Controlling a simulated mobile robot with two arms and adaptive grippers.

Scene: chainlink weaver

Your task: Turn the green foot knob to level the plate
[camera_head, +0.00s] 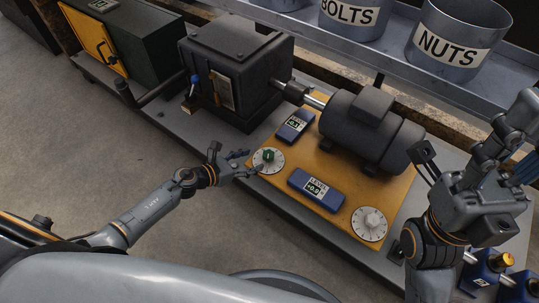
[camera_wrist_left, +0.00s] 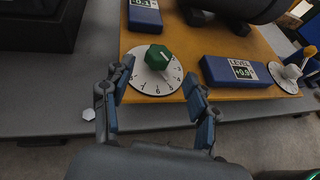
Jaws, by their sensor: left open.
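The green foot knob (camera_head: 267,155) sits on a white numbered dial (camera_head: 275,165) at the near left corner of the orange plate (camera_head: 335,198). In the left wrist view the green knob (camera_wrist_left: 157,57) stands ahead of my fingertips. My left gripper (camera_head: 243,161) is open and empty, its fingers (camera_wrist_left: 158,82) spread on either side of the dial's near part, short of the knob. A blue level (camera_head: 316,190) on the plate reads +0.9.
A white knob (camera_head: 369,222) on a dial is at the plate's near right corner. A dark motor (camera_head: 365,130) on the plate joins by a shaft to a black gearbox (camera_head: 235,65). Bins of bolts (camera_head: 350,22) and nuts (camera_head: 457,45) stand behind. Floor at left is clear.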

